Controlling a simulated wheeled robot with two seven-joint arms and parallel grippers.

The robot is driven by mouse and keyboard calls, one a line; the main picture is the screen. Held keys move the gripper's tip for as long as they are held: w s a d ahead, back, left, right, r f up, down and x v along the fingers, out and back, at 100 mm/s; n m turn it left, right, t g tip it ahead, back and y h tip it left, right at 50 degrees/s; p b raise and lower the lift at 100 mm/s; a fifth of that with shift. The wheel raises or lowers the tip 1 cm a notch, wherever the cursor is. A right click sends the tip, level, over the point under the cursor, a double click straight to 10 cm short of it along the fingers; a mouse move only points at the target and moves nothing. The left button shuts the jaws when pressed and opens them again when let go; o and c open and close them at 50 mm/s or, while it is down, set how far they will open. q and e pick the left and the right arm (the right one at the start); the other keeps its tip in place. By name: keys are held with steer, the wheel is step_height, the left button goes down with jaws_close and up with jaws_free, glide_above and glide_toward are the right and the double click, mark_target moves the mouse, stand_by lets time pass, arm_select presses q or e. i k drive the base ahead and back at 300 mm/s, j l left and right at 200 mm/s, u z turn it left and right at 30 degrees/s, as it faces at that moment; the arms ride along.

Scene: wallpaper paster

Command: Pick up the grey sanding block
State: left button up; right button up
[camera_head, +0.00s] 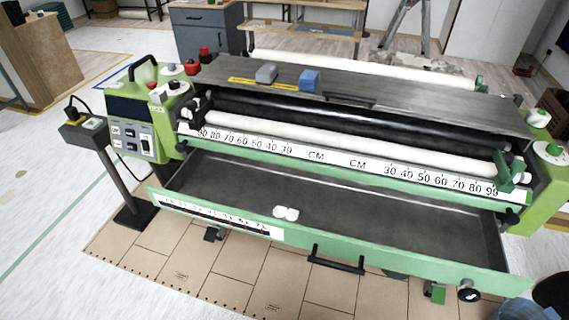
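The grey sanding block (266,73) lies on the dark top cover (390,97) of the green wallpaper pasting machine, left of the middle. A blue block (309,80) sits just to its right, with a small gap between them. A yellow strip (263,84) lies along the cover's surface in front of the grey block. Neither of my grippers shows in this view, and nothing touches the grey block.
The machine's open tray (340,213) holds a small white object (285,213). White rollers (350,137) run along the front. A control box (140,110) with a black handle stands at the left end. Red and dark items (204,53) sit at the cover's left end.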

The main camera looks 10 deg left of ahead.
mark_target(268, 73)
steer(key=i+j+z, duration=0.15)
steer(key=j+z, duration=0.2)
steer(key=j, duration=0.55)
steer(key=j+z, duration=0.35)
steer(key=j, duration=0.55)
